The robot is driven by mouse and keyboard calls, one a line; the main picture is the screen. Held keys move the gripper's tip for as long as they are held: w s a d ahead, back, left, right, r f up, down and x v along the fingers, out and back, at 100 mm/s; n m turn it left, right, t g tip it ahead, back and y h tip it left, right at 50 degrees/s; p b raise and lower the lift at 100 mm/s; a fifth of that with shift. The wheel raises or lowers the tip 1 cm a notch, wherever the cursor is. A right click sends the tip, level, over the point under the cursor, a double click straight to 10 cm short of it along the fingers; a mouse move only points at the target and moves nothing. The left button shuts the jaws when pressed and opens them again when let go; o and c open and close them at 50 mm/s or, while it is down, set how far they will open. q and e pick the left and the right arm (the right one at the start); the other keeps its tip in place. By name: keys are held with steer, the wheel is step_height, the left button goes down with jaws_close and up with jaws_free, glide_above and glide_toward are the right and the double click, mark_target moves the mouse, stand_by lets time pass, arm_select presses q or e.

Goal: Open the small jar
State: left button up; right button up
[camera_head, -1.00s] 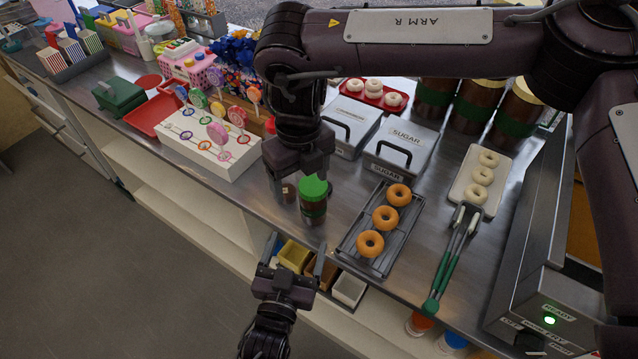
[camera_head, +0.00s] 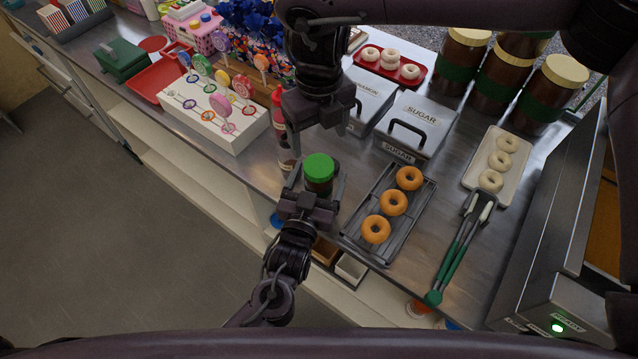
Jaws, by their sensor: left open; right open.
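The small jar (camera_head: 319,185) stands upright on the steel counter near its front edge, brown with a green lid (camera_head: 319,167). The lid is on the jar. My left gripper (camera_head: 315,186) is open and low at the counter's front, with one finger on each side of the jar. I cannot tell whether the fingers touch it. My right gripper (camera_head: 320,138) is open and hangs above and just behind the jar, apart from the lid. The lower part of the jar is partly hidden by my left gripper.
A rack of glazed doughnuts (camera_head: 352,232) lies just right of the jar. Two sugar-type canisters (camera_head: 425,118) stand behind. A red-capped bottle (camera_head: 277,97) and a white lollipop stand (camera_head: 235,138) are to the left. Green-handled tongs (camera_head: 458,250) lie further right.

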mark_target(318, 165)
steer(key=shift+s, duration=0.15)
arm_select(q)
steer(key=c, duration=0.6)
jaws_close()
arm_select(e)
steer(key=m, duration=0.5)
steer(key=shift+m, duration=0.3)
steer(key=m, duration=1)
steer(key=shift+a+m, duration=0.1)
steer(key=shift+m, duration=0.3)
steer(key=m, duration=0.4)
arm_select(q)
steer(key=shift+r, duration=0.1)
arm_select(e)
steer(key=m, duration=0.6)
steer(key=shift+m, duration=0.3)
steer(key=m, duration=0.4)
steer(key=shift+m, duration=0.3)
steer(key=shift+f, duration=4)
